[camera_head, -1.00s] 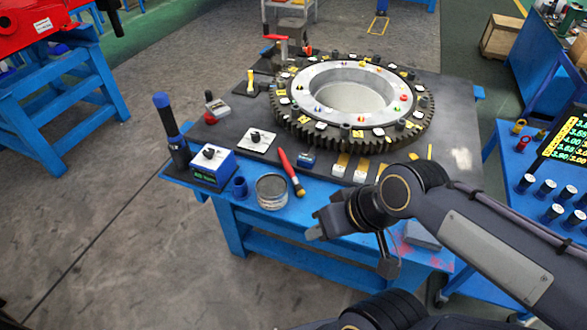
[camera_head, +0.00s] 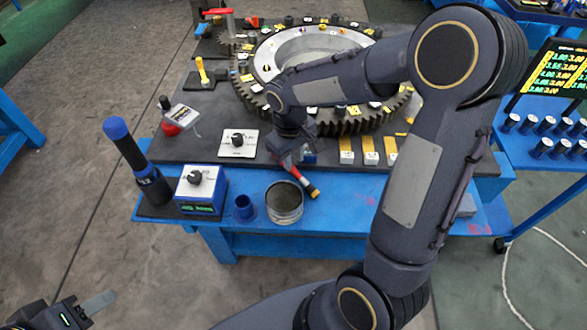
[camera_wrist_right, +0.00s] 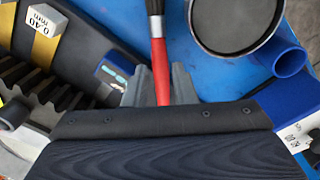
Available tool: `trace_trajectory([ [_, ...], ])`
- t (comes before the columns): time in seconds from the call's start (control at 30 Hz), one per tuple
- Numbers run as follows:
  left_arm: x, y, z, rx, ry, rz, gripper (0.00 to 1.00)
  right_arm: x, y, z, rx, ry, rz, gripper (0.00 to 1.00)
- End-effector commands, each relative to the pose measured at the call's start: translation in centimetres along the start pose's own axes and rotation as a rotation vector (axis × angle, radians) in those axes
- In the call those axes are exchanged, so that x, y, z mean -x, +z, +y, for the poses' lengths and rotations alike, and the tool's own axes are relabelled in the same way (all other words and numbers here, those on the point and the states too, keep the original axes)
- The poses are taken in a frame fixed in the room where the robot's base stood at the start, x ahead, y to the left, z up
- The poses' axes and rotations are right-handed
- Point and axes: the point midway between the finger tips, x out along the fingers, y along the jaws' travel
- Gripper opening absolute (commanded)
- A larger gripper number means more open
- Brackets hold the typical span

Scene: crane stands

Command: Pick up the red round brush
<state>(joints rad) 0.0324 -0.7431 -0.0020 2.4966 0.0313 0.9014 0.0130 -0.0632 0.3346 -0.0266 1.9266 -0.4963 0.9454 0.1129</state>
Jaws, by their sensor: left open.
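The red round brush (camera_head: 307,185) lies on the blue front part of the table in the head view. In the right wrist view, the red handle (camera_wrist_right: 161,72) runs between the two grey fingers of my right gripper (camera_wrist_right: 160,86). The fingers lie close along both sides of the handle; I cannot tell whether they press on it. My left gripper (camera_head: 88,308) is open, low at the left over the floor, far from the brush.
The round metal container (camera_head: 284,203) and a small blue cup (camera_head: 244,208) stand left of the brush. A blue box with a knob (camera_head: 200,190) and a blue-capped dark cylinder (camera_head: 137,160) are further left. A large gear ring (camera_head: 262,62) lies behind.

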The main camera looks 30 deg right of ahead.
Motion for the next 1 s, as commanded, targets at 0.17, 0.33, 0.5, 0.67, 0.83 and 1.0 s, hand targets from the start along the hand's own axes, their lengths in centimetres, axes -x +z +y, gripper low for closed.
trace_trajectory([
  [0.17, 0.5, -0.2, 0.2, 0.0, 0.0, 0.0, 0.45, -2.3, 0.1, 0.1, 0.0, -0.002, -0.006, 0.24],
  [0.33, 0.6, -0.3, 0.3, 0.0, 0.0, 0.0, 0.45, -4.8, 0.0, 0.1, 0.0, -0.002, -0.004, 0.24],
  [0.5, 0.7, -0.3, 0.3, 0.0, 0.0, 0.0, 0.45, -5.5, 0.0, 0.1, -0.001, -0.001, 0.0, 0.24],
  [0.67, 0.6, -0.3, 0.3, 0.0, 0.0, 0.0, 0.45, -5.5, 0.0, 0.1, -0.001, -0.001, 0.001, 0.23],
  [0.83, 0.6, -0.3, 0.3, 0.0, 0.0, 0.0, 0.45, -5.5, 0.0, 0.1, -0.001, -0.001, 0.0, 0.01],
  [1.0, 0.6, -0.3, 0.3, 0.0, 0.0, 0.0, 0.45, -5.5, 0.0, 0.1, -0.001, -0.002, 0.001, 0.0],
])
